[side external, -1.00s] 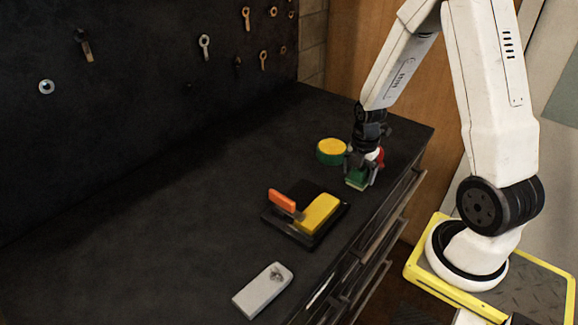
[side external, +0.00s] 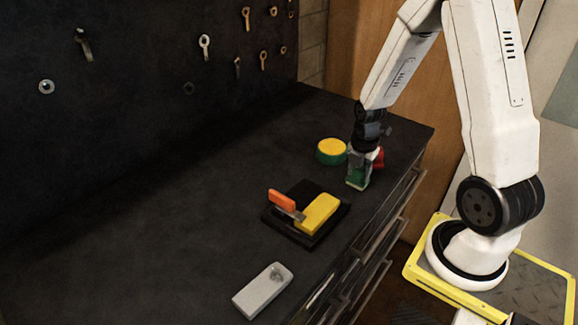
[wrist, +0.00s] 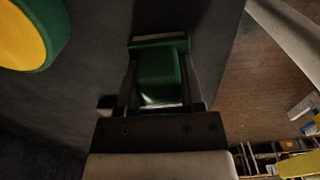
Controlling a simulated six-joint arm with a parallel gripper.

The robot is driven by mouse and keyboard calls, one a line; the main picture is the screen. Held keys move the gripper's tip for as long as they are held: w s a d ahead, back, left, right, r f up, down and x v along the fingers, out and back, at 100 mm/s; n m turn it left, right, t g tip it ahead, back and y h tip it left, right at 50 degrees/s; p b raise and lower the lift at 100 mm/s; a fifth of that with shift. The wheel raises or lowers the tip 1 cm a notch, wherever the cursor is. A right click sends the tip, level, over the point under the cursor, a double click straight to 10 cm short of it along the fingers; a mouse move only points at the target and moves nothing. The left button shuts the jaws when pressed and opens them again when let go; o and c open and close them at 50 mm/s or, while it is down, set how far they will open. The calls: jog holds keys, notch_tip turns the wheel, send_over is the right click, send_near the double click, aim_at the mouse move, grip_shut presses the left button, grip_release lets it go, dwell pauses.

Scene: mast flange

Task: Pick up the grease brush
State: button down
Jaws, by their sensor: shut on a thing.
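My gripper (side external: 358,172) points down near the far right edge of the dark bench and is shut on a green block-shaped thing (side external: 355,183). In the wrist view the green thing (wrist: 158,75) sits between the two fingers, with a wider green bar at its far end. I cannot tell for sure whether it is the grease brush. It appears at bench height; any gap under it is not clear. An orange-handled tool (side external: 282,200) with a grey part lies on a black tray (side external: 303,190), beside a yellow block (side external: 319,213).
A round green tin with a yellow top (side external: 331,151) stands just left of my gripper. A red thing (side external: 379,158) is close on its right, partly hidden. A grey box (side external: 263,290) lies near the front. The bench's left side is clear. Tools hang on the dark wall.

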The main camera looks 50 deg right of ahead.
jog(key=shift+r, duration=4.95)
jog(key=c, duration=1)
grip_release()
jog(key=c, duration=0.3)
